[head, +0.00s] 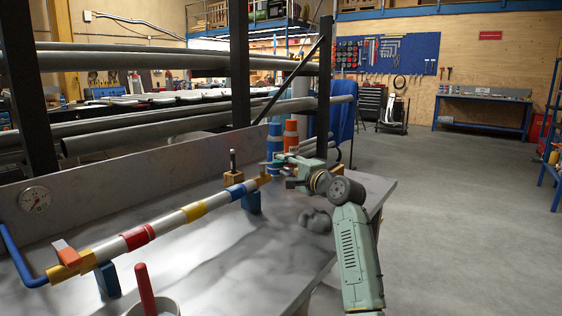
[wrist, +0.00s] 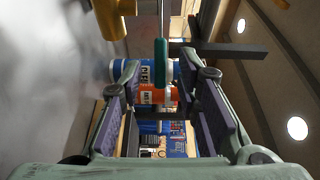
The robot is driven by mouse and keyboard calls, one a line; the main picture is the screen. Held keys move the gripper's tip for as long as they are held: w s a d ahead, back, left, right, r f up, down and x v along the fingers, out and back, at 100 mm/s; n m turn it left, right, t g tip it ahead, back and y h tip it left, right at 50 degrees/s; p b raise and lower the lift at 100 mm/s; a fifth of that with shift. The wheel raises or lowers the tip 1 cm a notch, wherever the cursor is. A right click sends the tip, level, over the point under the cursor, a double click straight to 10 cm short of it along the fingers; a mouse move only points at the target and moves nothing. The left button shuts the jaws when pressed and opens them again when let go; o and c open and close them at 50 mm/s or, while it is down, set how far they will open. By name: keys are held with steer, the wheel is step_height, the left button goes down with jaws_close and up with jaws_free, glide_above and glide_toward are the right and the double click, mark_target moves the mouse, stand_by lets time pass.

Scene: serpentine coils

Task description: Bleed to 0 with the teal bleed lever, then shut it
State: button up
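The teal bleed lever (wrist: 161,63) stands upright in the wrist view, between my open fingertips, with gaps on both sides. I cannot tell its depth relative to the fingertips. In the head view my gripper (head: 281,166) is at the far right end of the pipe (head: 168,224), beside its brass end fitting (head: 264,180); it also shows in the wrist view (wrist: 160,80). My gripper partly hides the lever there. The round gauge (head: 35,199) is on the panel at the left; its reading is too small to tell.
An orange-handled valve (head: 66,252) is at the pipe's near end. A red-handled tool stands in a cup (head: 160,307) in front. Blue and orange cans (head: 291,137) stand behind my gripper. Grey lumps (head: 315,220) lie beside my arm.

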mark_target(283, 164)
steer(key=shift+x, duration=1.75)
jaws_close()
